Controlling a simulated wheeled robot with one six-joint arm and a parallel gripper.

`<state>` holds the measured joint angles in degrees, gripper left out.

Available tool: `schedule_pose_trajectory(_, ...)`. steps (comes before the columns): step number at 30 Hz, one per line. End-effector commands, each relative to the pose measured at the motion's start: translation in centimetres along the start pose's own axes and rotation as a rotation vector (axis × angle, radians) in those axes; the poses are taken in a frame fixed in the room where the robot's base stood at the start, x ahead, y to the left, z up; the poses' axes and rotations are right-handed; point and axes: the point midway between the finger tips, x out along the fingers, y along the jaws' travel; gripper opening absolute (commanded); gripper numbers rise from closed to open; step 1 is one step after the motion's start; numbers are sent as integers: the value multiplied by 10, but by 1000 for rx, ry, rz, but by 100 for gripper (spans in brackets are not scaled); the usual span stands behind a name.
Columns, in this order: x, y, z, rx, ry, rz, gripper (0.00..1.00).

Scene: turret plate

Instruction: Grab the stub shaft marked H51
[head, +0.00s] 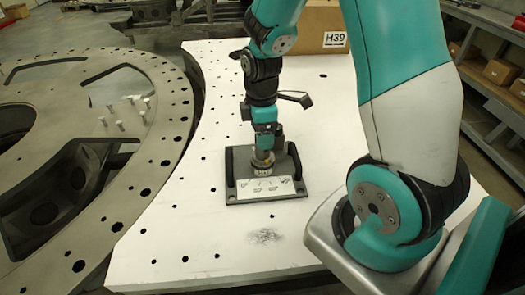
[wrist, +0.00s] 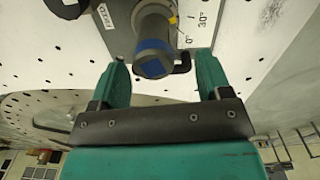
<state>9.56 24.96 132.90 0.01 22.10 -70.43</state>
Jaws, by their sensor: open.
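A grey stub shaft (head: 262,162) stands upright on a small dark plate (head: 288,197) on the white table. A light collar with small print is at its foot; I cannot read the print. In the wrist view the shaft (wrist: 157,27) shows as a grey cylinder with a blue patch on its end. My gripper (head: 266,135) is over the shaft in the head view. In the wrist view my gripper (wrist: 162,65) is open, with its teal fingers apart on either side of the shaft's end. I cannot tell whether they touch it.
Two black handles flank the shaft; the left one (head: 230,170) is clear. A white angle-scale card (head: 262,189) lies before it. A large grey ring plate (head: 172,130) with loose bolts (head: 120,125) is left. A box marked H39 (head: 310,20) stands behind.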

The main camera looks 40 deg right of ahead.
Motion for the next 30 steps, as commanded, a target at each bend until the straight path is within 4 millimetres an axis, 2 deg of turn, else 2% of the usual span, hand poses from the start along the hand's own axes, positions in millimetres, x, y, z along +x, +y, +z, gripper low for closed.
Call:
schedule_pose_trajectory(11,43,6,4,0,-1,-3,71)
schedule_pose_trajectory(20,48,6,4,0,0,0,71)
schedule_pose_trajectory(27,48,6,4,0,0,0,16)
schedule_pose_trajectory(29,48,6,4,0,0,0,2)
schedule_pose_trajectory(30,47,6,4,0,0,1,0)
